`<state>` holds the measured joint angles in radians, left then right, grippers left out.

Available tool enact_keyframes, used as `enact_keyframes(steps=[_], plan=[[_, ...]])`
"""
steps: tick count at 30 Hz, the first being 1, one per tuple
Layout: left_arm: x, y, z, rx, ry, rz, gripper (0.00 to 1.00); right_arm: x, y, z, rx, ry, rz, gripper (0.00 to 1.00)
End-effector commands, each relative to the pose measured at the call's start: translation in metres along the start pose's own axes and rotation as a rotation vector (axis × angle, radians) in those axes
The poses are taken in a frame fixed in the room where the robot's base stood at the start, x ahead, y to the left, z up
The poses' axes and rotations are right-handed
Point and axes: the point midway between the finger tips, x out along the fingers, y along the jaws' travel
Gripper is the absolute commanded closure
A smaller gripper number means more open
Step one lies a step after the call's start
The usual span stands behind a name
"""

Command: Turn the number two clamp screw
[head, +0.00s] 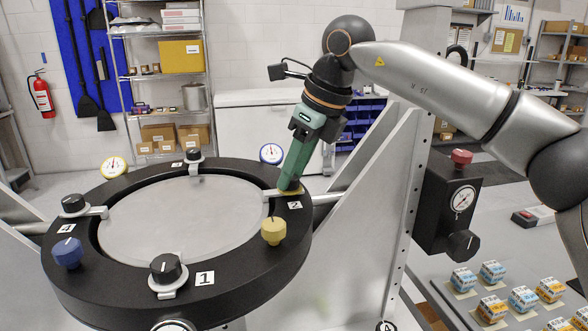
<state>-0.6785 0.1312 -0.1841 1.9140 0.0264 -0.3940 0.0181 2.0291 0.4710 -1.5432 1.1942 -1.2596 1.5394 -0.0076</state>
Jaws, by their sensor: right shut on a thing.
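The black ring of the mirror fixture (110,295) surrounds a grey round mirror (185,225) at the left of the head view. The number label 2 (295,205) lies on the ring's right side. Beside it is the number two clamp (271,194), with its pale arm reaching over the mirror's edge. My right gripper (289,188) points down at this clamp and is shut on its screw. The fingers hide most of the screw, so its turn angle cannot be seen. My left gripper is not in view.
Other black clamp knobs stand at the front (165,267), left (73,204) and back (193,156) of the ring. A yellow knob (273,231) stands close to my gripper, and a blue knob (67,252) is at the left. A grey upright bracket (385,200) rises to the right.

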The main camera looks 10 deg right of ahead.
Motion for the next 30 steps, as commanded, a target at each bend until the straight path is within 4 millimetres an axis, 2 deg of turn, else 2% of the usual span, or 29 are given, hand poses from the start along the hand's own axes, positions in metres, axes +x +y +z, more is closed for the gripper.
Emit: enact_keyframes(steps=[8,14,30], plan=[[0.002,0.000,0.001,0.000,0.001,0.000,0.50,0.000,0.001,0.000,0.026,0.000,-0.012,1.00],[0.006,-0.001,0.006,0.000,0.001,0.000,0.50,0.002,0.002,0.000,0.114,0.001,-0.049,1.00],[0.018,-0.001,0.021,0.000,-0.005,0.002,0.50,0.002,0.005,0.002,0.556,0.000,-0.233,1.00]])
